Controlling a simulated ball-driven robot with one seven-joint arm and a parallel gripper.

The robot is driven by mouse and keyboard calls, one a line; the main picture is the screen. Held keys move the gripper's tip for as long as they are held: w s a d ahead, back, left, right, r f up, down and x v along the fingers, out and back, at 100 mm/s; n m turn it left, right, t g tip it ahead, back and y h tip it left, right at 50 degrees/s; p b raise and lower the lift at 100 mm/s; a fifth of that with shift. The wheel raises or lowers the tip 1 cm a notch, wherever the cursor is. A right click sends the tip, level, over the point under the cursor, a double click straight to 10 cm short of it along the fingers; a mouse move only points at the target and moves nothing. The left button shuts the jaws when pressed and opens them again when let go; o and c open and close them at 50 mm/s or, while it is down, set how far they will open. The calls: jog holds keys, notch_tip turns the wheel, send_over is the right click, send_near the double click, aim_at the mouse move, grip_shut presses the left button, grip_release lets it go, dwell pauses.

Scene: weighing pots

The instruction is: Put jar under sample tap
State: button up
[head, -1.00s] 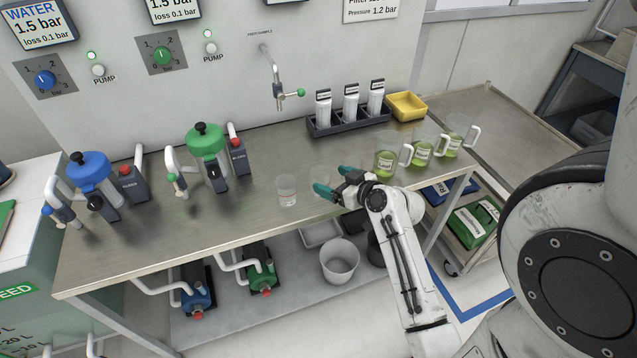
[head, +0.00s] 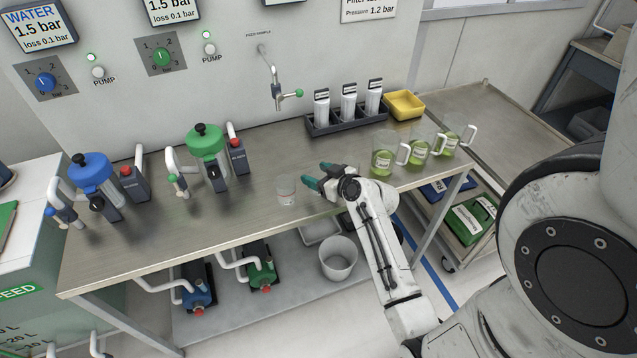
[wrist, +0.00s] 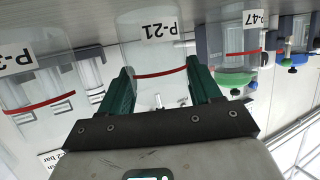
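My gripper (head: 317,175) is open at the front of the steel bench, with its green fingers also in the wrist view (wrist: 161,76). A clear jar labelled P-21 (wrist: 155,55) with a red line shows between the fingers. Whether they touch it I cannot tell. In the head view my gripper hides this jar. Another clear jar (head: 286,192) stands just left of my gripper; a jar labelled P-47 (wrist: 238,60) is right of P-21 in the wrist view. A third jar (wrist: 30,75) is at its left edge. The sample tap (head: 278,92), with a green handle, sticks out of the back wall.
A black rack (head: 348,122) with white bottles and a yellow tray (head: 405,105) stand at the bench's back. Mugs of green liquid (head: 383,163) are to the right. Blue (head: 92,172) and green (head: 205,143) filter units stand left. Bench below the tap looks clear.

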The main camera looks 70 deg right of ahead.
jog(key=c, duration=0.6)
jog(key=shift+c, duration=0.2)
